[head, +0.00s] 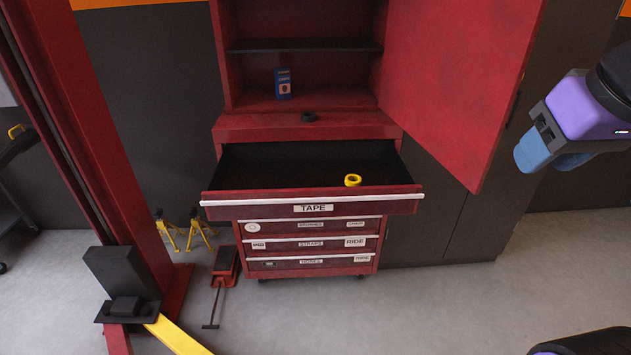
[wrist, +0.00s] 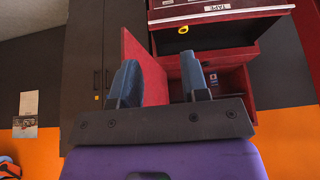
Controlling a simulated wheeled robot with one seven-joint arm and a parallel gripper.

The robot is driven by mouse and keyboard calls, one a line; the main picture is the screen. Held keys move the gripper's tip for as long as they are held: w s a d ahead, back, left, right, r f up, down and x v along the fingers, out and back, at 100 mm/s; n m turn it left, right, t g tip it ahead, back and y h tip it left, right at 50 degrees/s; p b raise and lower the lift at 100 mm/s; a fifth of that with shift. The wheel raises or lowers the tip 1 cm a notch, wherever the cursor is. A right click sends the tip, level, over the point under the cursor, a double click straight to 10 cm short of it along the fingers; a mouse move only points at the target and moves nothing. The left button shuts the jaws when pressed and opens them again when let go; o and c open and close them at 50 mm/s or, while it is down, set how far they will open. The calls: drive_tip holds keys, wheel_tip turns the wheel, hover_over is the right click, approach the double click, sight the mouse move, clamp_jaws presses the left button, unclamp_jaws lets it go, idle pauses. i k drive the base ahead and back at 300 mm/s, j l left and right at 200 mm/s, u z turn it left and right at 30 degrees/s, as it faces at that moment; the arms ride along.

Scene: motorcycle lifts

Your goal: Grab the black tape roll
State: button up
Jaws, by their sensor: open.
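The black tape roll (head: 308,117) lies on the red ledge of the cabinet, just above the open top drawer. It looks small and dark in the head view. My gripper (head: 540,156) is at the far right in the head view, well apart from the cabinet ledge. In the wrist view my gripper (wrist: 160,82) shows its two blue fingers spread apart with nothing between them.
The open drawer labelled TAPE (head: 313,208) holds a yellow tape roll (head: 352,180). A blue box (head: 283,83) stands on the cabinet floor behind the black roll. The red cabinet door (head: 455,85) is swung open between my gripper and the ledge. A red lift post (head: 90,130) stands left.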

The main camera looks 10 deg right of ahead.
sight(306, 116)
drive_tip(key=i+u, duration=0.15)
drive_tip(key=i, duration=0.55)
drive_tip(key=i+l+u, duration=0.15)
drive_tip(key=i, duration=0.5)
